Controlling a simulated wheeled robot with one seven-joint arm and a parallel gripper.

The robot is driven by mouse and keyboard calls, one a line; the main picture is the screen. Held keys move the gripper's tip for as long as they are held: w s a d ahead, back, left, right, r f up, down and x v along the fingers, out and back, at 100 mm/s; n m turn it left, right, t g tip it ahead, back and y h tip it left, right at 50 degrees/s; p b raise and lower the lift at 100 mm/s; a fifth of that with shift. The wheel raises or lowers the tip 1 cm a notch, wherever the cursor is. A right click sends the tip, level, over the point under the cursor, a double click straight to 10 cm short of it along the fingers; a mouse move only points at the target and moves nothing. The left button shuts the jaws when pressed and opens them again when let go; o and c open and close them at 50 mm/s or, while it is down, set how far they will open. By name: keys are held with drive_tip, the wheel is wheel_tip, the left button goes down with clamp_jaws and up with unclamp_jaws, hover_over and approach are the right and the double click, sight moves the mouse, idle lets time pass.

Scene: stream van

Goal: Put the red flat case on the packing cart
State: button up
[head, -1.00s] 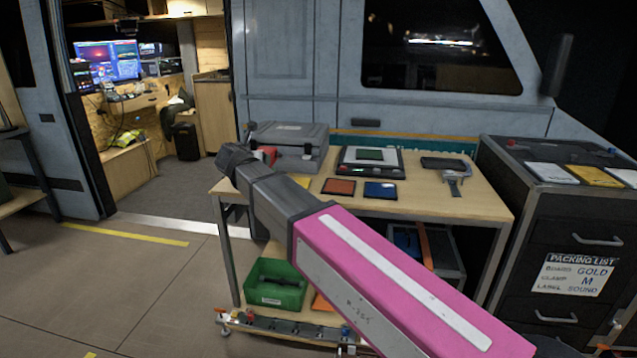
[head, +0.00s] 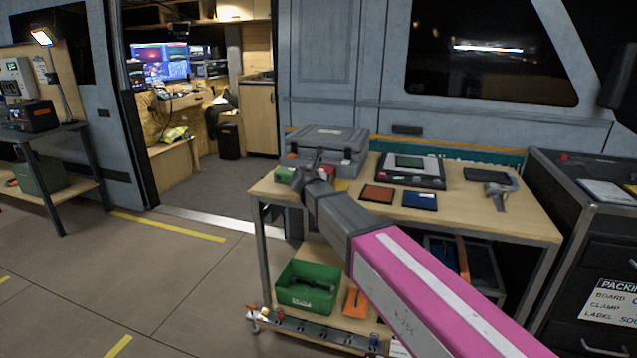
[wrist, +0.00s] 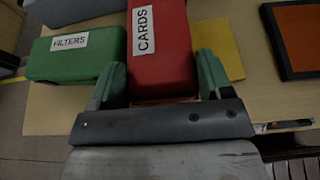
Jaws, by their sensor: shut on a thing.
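The red flat case, labelled CARDS (wrist: 160,45), lies on the wooden table between the two green fingertips of my gripper (wrist: 160,72) in the wrist view. The fingers are shut on its sides near its front end. In the head view my gripper (head: 310,176) is low over the table's left end, and only a small red part of the case (head: 327,172) shows behind it. A black drawer cabinet (head: 562,235) with a packing list sign stands at the right; I cannot tell whether it is the packing cart.
A green case labelled FILTERS (wrist: 72,62) is close on the left, and a yellow flat thing (wrist: 232,60) close on the right. A grey toolbox (head: 335,143) stands behind. Orange (head: 377,194) and blue (head: 420,201) flat pieces lie to the right. Floor at left is clear.

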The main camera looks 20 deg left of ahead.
drive_tip(key=shift+f, duration=0.45)
drive_tip(key=shift+c, duration=0.4)
drive_tip(key=shift+f, duration=0.1)
drive_tip(key=shift+c, duration=1.1)
drive_tip(key=o, duration=1.4)
drive_tip(key=shift+o, duration=0.2)
drive_tip(key=v, duration=1.2)
